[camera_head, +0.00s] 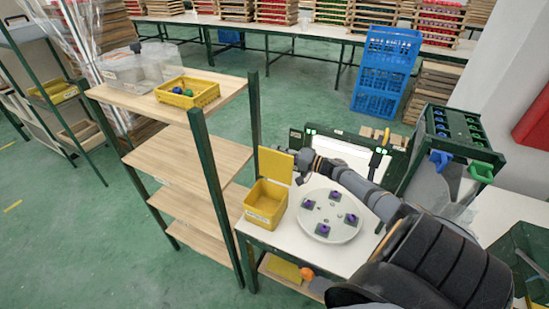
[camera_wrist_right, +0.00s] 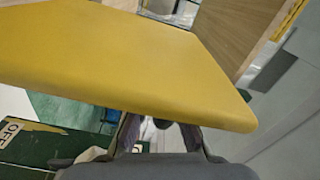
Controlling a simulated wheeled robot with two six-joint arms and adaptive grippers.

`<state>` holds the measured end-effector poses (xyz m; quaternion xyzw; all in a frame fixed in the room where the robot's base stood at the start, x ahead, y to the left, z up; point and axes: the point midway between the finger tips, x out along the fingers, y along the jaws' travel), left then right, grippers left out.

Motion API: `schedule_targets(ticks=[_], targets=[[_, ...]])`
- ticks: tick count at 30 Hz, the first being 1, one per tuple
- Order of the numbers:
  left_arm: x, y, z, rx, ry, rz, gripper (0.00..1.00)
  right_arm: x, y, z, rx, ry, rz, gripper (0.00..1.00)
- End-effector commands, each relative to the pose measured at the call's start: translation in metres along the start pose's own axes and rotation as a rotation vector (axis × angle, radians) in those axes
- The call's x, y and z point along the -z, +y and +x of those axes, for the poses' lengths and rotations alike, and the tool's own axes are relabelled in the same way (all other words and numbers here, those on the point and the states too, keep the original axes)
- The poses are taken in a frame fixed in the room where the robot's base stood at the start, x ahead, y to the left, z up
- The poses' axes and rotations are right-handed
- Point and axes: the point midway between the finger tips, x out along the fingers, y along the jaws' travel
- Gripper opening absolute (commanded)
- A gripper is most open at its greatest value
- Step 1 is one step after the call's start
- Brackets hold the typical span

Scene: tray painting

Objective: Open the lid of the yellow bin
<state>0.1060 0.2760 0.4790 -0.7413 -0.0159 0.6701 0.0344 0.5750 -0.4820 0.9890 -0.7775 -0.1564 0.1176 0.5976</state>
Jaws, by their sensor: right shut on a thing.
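The yellow bin (camera_head: 264,212) stands on the left end of the white table, and its top is open. Its yellow lid (camera_head: 275,165) stands up, roughly upright, at the back of the bin. My right gripper (camera_head: 303,163) is at the lid's right edge and shut on it. In the right wrist view the lid (camera_wrist_right: 125,55) is a broad yellow plate filling the upper left, and the gripper fingers (camera_wrist_right: 160,130) reach its near edge. The exact finger contact is partly hidden by the lid. My left gripper is in neither view.
A round white tray (camera_head: 345,232) with several purple-topped pieces sits right of the bin, under my right arm. A wooden shelf (camera_head: 185,160) with a small yellow crate (camera_head: 188,93) stands left. A green-framed rack (camera_head: 455,135) is at the right.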

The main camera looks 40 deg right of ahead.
Motion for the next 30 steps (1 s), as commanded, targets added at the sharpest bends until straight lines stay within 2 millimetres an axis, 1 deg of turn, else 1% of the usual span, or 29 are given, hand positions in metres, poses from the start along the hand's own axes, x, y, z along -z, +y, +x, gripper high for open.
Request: schedule_targets(ticks=[1,6,20,21,25,26,30], targets=[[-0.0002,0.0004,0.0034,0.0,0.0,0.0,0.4,0.0016,0.0027,-0.0002,-0.001,0.001,-0.002,0.0],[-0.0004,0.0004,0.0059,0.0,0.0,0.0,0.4,0.0042,0.0044,-0.0009,-0.002,0.0,-0.002,0.0],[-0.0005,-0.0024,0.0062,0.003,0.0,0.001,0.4,0.0048,0.005,-0.0012,-0.003,0.0,-0.002,0.0],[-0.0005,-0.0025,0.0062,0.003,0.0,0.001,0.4,0.0047,0.005,-0.0012,-0.003,0.0,-0.002,0.13],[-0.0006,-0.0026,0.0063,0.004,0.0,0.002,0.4,0.0047,0.0049,-0.0012,-0.002,0.0,-0.001,0.31],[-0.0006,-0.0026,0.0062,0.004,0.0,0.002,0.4,0.0046,0.0049,-0.0011,-0.002,0.0,-0.001,0.34],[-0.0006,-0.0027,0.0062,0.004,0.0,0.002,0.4,0.0046,0.0047,-0.001,-0.001,0.0,-0.001,0.34]])
